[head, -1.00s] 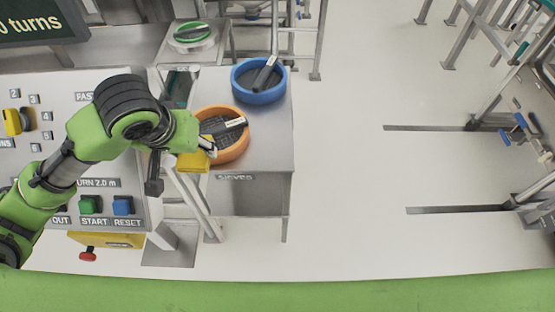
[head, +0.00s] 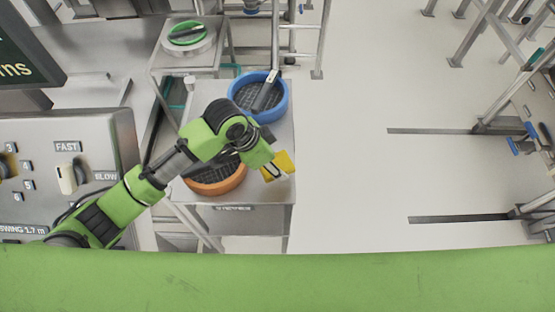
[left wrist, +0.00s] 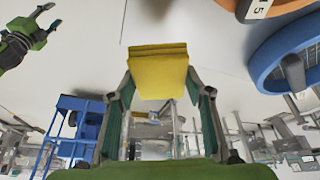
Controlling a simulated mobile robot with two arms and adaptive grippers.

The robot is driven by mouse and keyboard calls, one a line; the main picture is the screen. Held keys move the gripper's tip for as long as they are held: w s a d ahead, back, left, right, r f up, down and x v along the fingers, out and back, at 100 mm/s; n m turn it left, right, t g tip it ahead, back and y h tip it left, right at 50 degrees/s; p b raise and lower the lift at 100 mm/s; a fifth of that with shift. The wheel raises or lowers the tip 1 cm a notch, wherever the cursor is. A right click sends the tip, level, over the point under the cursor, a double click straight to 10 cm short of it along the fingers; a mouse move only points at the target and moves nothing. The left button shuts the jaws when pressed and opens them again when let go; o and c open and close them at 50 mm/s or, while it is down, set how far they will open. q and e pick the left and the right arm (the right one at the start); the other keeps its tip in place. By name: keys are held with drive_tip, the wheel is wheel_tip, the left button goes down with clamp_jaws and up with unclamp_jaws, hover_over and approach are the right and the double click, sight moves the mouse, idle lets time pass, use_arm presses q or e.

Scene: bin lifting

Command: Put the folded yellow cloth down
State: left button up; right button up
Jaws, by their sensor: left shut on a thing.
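The folded yellow cloth (head: 286,161) is in my left gripper (head: 271,171), near the right edge of the metal sieve table (head: 268,215) in the head view. In the left wrist view the cloth (left wrist: 158,72) shows flat and folded between the two fingers of the left gripper (left wrist: 160,88), which is shut on it. I cannot tell how high the cloth is above the table. A green arm with a dark gripper (left wrist: 18,42), seemingly my right one, shows at the upper left of the left wrist view; its opening is unclear.
An orange sieve (head: 218,183) sits on the table, partly hidden under my left arm. A control panel (head: 90,130) is at the left.

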use_arm(q)
drive_tip(key=shift+w+d+f, duration=0.15)
drive_tip(key=shift+d+f, duration=0.05)
drive_tip(key=p, duration=0.1)
hover_over(276, 184)
wheel_tip(276, 184, down, 4)
drive_tip(key=shift+f, duration=0.5)
wheel_tip(276, 184, down, 3)
drive_tip(key=shift+f+p, duration=0.15)
drive_tip(key=shift+p, duration=0.15)
drive_tip(key=shift+f, duration=0.5)
use_arm(e)
drive_tip(key=shift+s+r, duration=0.95)
drive_tip(key=shift+r, duration=0.05)
drive_tip(key=shift+s, duration=0.1)
use_arm(q)
drive_tip(key=o, duration=1)
drive_tip(key=shift+f, duration=0.1)
use_arm(e)
drive_tip(key=shift+s+f, duration=0.1)
drive_tip(key=shift+s, duration=0.15)
